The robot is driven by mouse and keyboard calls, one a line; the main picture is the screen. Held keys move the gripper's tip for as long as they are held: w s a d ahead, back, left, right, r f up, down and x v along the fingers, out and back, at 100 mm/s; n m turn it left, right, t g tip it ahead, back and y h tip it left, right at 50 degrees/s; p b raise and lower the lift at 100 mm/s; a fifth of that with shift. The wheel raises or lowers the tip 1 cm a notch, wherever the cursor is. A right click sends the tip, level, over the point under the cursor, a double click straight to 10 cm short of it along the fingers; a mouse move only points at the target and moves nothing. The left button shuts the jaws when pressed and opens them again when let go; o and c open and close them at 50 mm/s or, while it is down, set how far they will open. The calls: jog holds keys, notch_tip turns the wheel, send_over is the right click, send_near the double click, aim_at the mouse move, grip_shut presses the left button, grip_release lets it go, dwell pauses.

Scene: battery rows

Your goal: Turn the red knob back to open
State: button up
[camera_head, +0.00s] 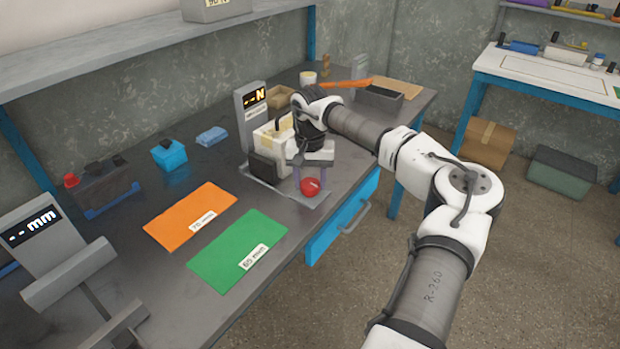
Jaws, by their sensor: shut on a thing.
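The red knob (310,187) is a round red piece at the front of the grey force stand (252,118), whose display ends in "N". My gripper (310,178) points down over the knob, with one finger on each side of it, and is shut on it. My arm comes in from the right. The fingers and the gripper body hide part of the stand and the top of the knob, so the knob's turn angle cannot be told.
An orange mat (185,222) marked 70 mm and a green mat (225,265) marked 60 mm lie left of the stand. A grey bin (380,98) is behind my arm.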

aim_at(310, 183)
dwell(0.3)
jog(key=o, duration=1)
notch_tip(310, 183, up, 14)
jog(key=shift+f+b, duration=0.1)
jog(key=shift+b, duration=0.7)
